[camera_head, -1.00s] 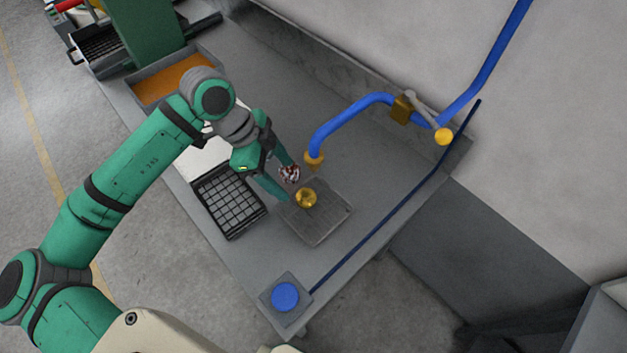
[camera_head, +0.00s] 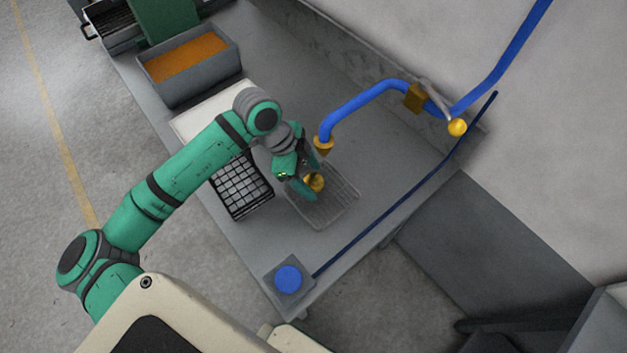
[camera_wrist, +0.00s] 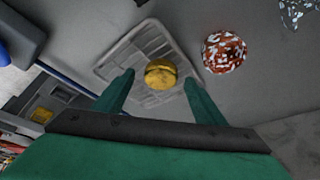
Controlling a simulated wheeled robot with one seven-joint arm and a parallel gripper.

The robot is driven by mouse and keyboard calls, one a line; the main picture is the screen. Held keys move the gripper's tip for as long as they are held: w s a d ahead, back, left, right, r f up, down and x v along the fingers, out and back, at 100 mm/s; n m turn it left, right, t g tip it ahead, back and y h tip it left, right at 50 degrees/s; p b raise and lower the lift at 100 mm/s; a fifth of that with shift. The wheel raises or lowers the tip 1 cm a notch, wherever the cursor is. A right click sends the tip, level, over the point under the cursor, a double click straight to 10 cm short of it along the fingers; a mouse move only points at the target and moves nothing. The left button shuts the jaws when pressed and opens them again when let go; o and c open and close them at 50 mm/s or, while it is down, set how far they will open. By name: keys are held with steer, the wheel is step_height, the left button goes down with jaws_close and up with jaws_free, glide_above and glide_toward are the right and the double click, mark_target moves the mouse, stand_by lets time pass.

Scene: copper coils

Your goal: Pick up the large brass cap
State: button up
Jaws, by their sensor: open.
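The brass cap (camera_head: 316,182) is round and gold-coloured and sits on a grey ribbed tray (camera_head: 338,207) on the bench. In the wrist view the cap (camera_wrist: 160,74) lies just beyond and between my two fingertips. My gripper (camera_head: 309,187) is open and close to the cap, with a finger partly covering it in the head view. In the wrist view my gripper (camera_wrist: 158,84) has nothing between its fingers, and the cap appears apart from both.
A blue pipe with a brass nozzle (camera_head: 323,143) hangs near the tray. A black gridded rack (camera_head: 243,188) stands left of it. A red-and-white speckled coil (camera_wrist: 224,52) lies beside the tray. A blue button box (camera_head: 289,280) is at the near corner, and an orange-filled bin (camera_head: 190,62) stands behind.

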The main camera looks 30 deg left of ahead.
steer(key=shift+f, duration=0.2)
steer(key=shift+w, duration=0.1)
steer(key=c, duration=1.3)
steer(key=shift+r, duration=0.15)
